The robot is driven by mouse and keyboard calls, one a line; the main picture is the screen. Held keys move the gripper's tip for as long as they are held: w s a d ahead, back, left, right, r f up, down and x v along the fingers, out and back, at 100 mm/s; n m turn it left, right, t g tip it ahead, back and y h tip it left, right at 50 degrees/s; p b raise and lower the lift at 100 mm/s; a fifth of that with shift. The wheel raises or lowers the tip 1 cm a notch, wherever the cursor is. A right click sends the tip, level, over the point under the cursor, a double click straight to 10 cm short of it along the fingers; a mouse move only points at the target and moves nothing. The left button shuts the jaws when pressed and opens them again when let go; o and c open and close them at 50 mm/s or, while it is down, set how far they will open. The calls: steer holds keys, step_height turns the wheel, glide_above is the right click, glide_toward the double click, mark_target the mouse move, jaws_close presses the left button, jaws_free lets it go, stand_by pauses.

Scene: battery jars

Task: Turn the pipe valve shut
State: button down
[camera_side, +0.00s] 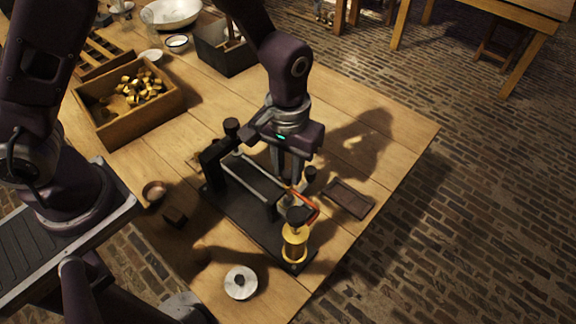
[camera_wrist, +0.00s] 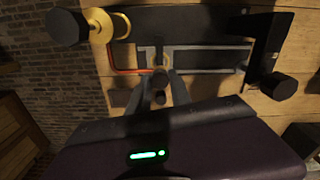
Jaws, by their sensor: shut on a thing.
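The pipe rig stands on a dark base plate (camera_side: 243,213). A grey pipe (camera_side: 252,176) runs along it from a black post (camera_side: 212,160), and a thin orange-red pipe (camera_side: 316,208) bends toward a brass cylinder (camera_side: 295,243) with a black knob (camera_side: 299,215). My gripper (camera_side: 291,181) points down at the pipe's right part. In the wrist view, my gripper's fingers (camera_wrist: 161,88) are close together around a small dark piece (camera_wrist: 160,78), seemingly the valve handle, by the pipe. The fingers hide much of it, and I cannot tell how far it is turned.
A wooden box of brass pieces (camera_side: 108,117) and a dark bin (camera_side: 213,57) stand at the back left. A dark flat tray (camera_side: 347,199) lies right of the rig. A round silver lid (camera_side: 241,282) lies in front. The table's right side is mostly clear.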

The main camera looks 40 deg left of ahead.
mark_target(288, 173)
stand_by(0.4)
steer(key=c, duration=1.2)
jaws_free()
steer(key=shift+o, duration=0.2)
step_height(288, 173, up, 7)
steer(key=shift+r, duration=0.1)
steer(key=s+a+r+m+t+h, duration=0.1)
steer(key=s+a+r, duration=0.25)
steer(key=r, duration=0.25)
steer(key=s+a+r+t, duration=0.1)
steer(key=s+a+r, duration=0.25)
steer(key=r, duration=0.35)
steer(key=s+a+r+m+t+y, duration=0.1)
steer(key=s+a+r+t, duration=0.1)
steer(key=s+a, duration=0.5)
steer(key=shift+s+r+t, duration=0.35)
steer(key=shift+s+t, duration=0.45)
steer(key=shift+s, duration=0.4)
